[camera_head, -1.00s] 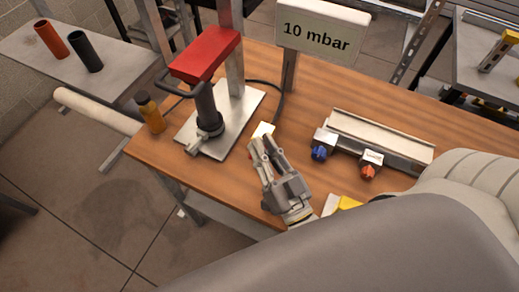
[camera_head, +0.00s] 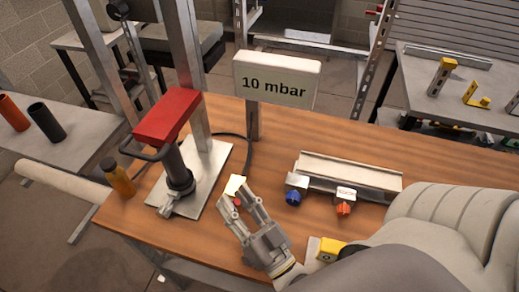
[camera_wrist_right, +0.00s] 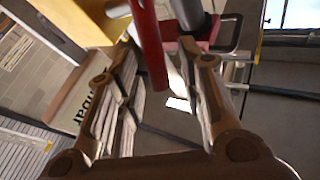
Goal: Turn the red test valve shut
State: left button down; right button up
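A red bar, apparently the lever of the red test valve (camera_wrist_right: 148,45), lies between the fingers of my right gripper (camera_wrist_right: 155,85) in the right wrist view. The fingers stand apart on either side of it, and I see no clear contact. In the head view my right gripper (camera_head: 237,196) is over the table beside a small pale yellow fitting (camera_head: 235,184). A little red (camera_head: 237,203) shows between its fingertips; the rest of the valve is hidden. My left gripper is not in view.
A pump with a red top (camera_head: 168,115) stands on a metal plate left of the gripper, with an orange bottle (camera_head: 119,178) beside it. A "10 mbar" display (camera_head: 277,80) stands behind. A rail with blue (camera_head: 293,197) and orange-red (camera_head: 344,208) knobs lies right.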

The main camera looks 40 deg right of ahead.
jog(key=shift+s+f, duration=0.2)
jog(key=shift+s, duration=0.15)
jog(key=s, duration=1.2)
jog(key=shift+s+d, duration=0.15)
jog(key=shift+d, duration=0.1)
